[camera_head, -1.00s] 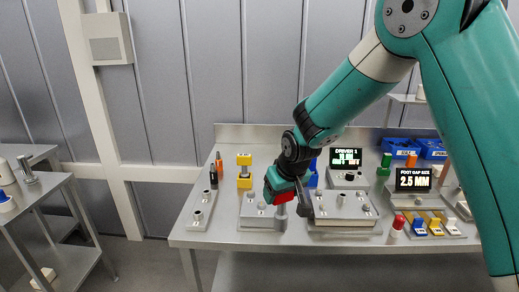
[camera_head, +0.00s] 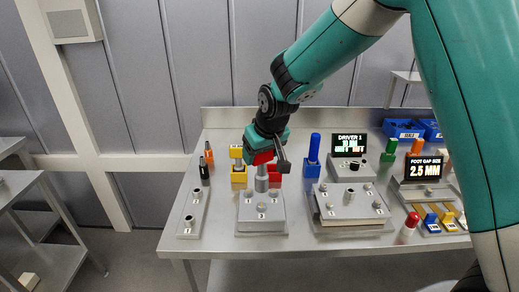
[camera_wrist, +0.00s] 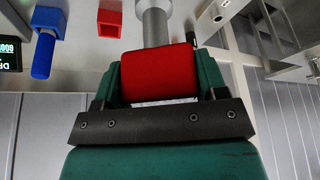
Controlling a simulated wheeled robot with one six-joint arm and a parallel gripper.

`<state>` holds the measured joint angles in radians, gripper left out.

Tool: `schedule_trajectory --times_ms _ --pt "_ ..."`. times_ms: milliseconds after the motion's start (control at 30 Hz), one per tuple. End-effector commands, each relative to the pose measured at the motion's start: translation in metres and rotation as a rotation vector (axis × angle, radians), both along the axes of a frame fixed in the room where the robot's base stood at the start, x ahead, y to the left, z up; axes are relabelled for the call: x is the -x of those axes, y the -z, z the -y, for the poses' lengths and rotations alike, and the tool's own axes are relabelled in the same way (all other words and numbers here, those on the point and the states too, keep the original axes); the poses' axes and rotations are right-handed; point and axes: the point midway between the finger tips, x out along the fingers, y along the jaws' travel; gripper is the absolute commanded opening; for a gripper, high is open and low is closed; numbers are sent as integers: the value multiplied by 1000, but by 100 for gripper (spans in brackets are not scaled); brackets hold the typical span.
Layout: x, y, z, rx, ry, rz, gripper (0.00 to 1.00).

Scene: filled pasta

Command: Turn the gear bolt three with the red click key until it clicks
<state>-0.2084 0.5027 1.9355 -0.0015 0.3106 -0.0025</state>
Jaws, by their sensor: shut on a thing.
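The red click key (camera_head: 263,158) has a red body and a grey shaft with a wider socket end (camera_head: 262,184). My gripper (camera_head: 265,148) is shut on its red body, which also shows between the jaws in the wrist view (camera_wrist: 160,72). The key hangs upright, shaft down, over the grey gear block (camera_head: 250,219) at the left-middle of the bench. Small bolt heads show on that block, one at the front middle (camera_head: 261,207). The socket end is near the block's back middle; I cannot tell whether it touches a bolt. The bolt numbers are too small to read surely.
A larger grey block (camera_head: 352,208) with a post stands right of the gear block. A narrow grey strip (camera_head: 192,213) lies left. A blue-handled tool (camera_head: 314,148), a yellow holder (camera_head: 238,175) and the DRIVER 1 display (camera_head: 349,145) stand behind. An empty red holder (camera_wrist: 109,20) is near the key.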

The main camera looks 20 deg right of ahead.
Motion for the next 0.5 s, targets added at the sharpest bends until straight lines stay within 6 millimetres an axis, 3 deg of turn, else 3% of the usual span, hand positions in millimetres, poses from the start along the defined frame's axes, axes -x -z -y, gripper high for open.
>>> schedule_trajectory --times_ms 267,500 --pt "2 -1 0 0 -1 2 36" --pt "2 16 1 0 1 1 36"
